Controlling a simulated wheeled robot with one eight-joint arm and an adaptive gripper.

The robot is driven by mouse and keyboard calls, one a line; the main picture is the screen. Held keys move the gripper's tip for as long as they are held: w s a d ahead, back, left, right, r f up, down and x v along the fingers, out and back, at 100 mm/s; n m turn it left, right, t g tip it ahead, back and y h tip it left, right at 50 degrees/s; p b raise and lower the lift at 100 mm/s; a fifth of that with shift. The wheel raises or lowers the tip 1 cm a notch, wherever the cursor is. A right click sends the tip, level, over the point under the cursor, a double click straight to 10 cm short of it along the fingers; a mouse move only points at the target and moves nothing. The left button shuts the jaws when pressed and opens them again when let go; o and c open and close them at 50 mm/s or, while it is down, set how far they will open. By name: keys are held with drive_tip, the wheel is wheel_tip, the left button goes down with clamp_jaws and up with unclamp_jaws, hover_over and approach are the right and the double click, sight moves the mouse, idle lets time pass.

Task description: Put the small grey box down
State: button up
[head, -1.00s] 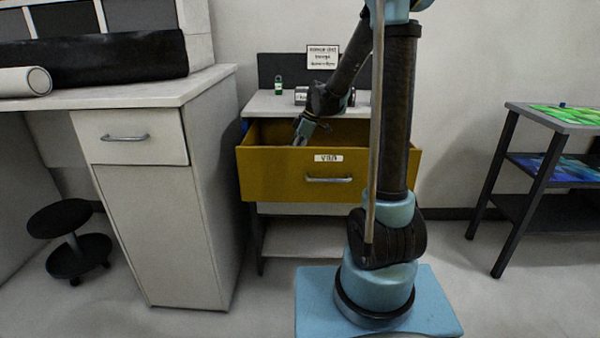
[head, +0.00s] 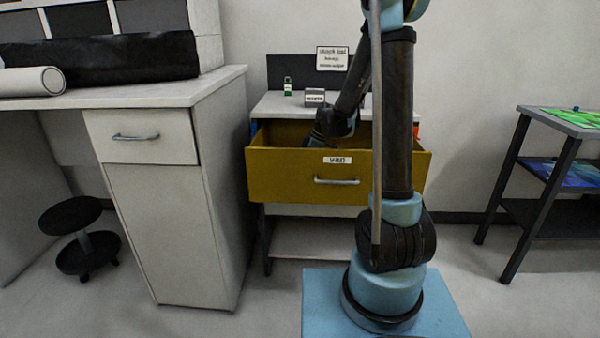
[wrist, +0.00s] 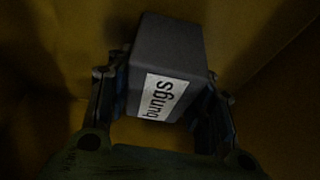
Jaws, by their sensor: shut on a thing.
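The small grey box (wrist: 170,47) shows in the wrist view with a white label reading "bungs". My gripper (wrist: 163,98) is shut on it, one finger on each side. Dark yellow surfaces surround it in the wrist view. In the head view my gripper reaches down into the open yellow drawer (head: 285,183); its fingertips and the box are hidden there behind the drawer front. I cannot tell whether the box touches the drawer floor.
The drawer unit's white top (head: 270,105) carries a small green bottle (head: 288,86) and a grey labelled box (head: 315,97). A white cabinet (head: 170,220) stands to the left. A dark-framed table (head: 515,190) with coloured sheets stands at right.

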drive_tip(key=o, duration=1.2)
drive_tip(key=v, duration=1.2)
drive_tip(key=shift+r, duration=0.1)
drive_tip(key=shift+s, duration=0.1)
